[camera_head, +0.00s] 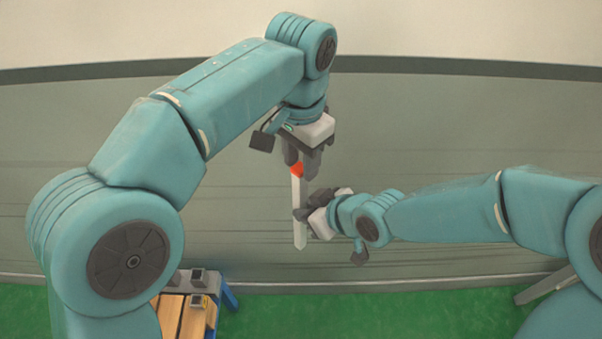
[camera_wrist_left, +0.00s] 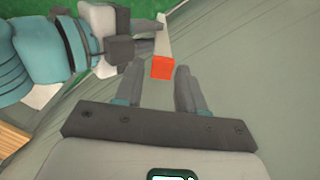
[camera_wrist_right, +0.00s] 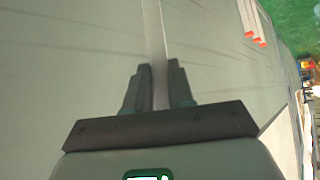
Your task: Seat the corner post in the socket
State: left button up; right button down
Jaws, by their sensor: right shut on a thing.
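The corner post (camera_head: 300,232) is a white bar with an orange-red top end and a pointed lower end, held nearly upright in the air. My right gripper (camera_head: 302,214) is shut on it around the middle. In the right wrist view the post (camera_wrist_right: 154,30) runs between the two fingers. My left gripper (camera_head: 302,168) is just above the post, pointing down. In the left wrist view its fingers are apart, with the orange end (camera_wrist_left: 162,68) by the fingertips; contact cannot be told. Grey blocks with dark tops (camera_head: 197,277) stand at the bed frame; which is the socket is unclear.
The bed frame with wooden slats (camera_head: 172,312) and a blue side part (camera_head: 229,291) is at the lower left, partly behind my left arm. The right wrist view shows white bars with red ends (camera_wrist_right: 257,40). Green ground (camera_head: 380,310) lies along the bottom.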

aim_at(300, 180)
pick_arm(q)
notch_tip(300, 180, down, 6)
jog(key=shift+a+r, duration=0.1)
pick_arm(e)
jog(key=shift+a, duration=0.1)
pick_arm(q)
grip_shut()
pick_arm(e)
jog(key=c, duration=0.9)
grip_release()
